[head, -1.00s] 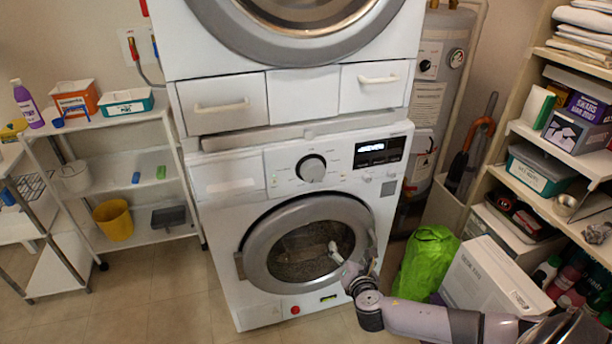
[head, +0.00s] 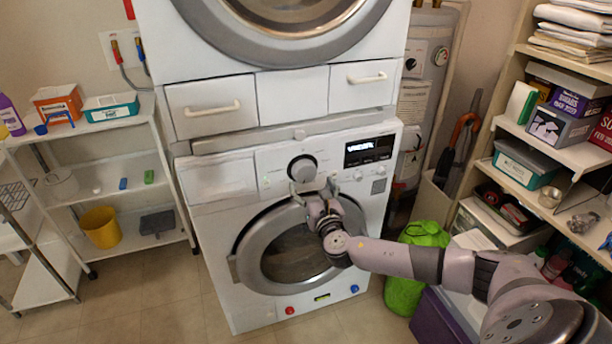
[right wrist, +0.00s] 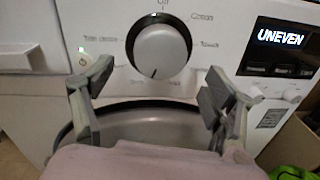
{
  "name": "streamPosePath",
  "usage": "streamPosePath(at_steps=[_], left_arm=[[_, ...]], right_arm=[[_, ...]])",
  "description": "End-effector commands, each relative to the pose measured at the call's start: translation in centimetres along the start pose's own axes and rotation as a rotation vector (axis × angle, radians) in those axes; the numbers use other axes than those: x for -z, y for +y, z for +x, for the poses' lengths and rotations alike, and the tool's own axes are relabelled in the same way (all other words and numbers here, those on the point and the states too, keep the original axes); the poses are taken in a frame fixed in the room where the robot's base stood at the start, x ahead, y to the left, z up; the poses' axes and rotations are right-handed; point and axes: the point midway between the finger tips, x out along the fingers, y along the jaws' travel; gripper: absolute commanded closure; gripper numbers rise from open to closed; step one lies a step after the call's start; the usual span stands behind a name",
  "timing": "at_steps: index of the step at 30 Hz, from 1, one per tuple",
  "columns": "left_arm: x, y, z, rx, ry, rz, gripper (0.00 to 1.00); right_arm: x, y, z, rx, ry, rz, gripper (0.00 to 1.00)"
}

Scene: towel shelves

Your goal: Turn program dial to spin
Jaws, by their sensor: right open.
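The program dial (head: 302,168) is a round silver-grey knob with a dark ring on the white front-loading washer (head: 216,218). In the right wrist view the dial (right wrist: 161,52) sits ahead, with a dark mark near its lower edge; "Off" is printed above it, "Cotton" at upper right. The label below is partly legible, seemingly "Spin". My right gripper (head: 314,187) is just below the dial in the head view. In the wrist view its open fingers (right wrist: 157,85) stand to either side and below the dial, apart from it. My left gripper is not in view.
The washer display (right wrist: 288,36) reads "UNEVEN". The round door (head: 290,260) is shut behind my right arm. Drawers and a second machine (head: 285,20) are above. A green bag (head: 405,290) and shelves (head: 520,165) stand at right; a white rack (head: 120,170) at left.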

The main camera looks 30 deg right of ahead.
Motion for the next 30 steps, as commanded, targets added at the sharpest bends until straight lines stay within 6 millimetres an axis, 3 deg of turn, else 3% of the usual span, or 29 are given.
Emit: streamPosePath(at_steps=[3,10,22,30], left_arm=[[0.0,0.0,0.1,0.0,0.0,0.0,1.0],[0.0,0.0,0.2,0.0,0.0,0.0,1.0],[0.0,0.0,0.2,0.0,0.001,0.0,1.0],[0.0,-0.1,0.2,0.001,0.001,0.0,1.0]], right_arm=[[-0.1,0.0,2.5,0.001,-0.003,0.002,0.21],[0.0,0.0,5.0,0.0,-0.001,0.001,0.21],[0.0,0.0,5.5,0.0,0.0,0.001,0.22],[0.0,0.0,5.5,0.0,0.0,0.001,0.4]])
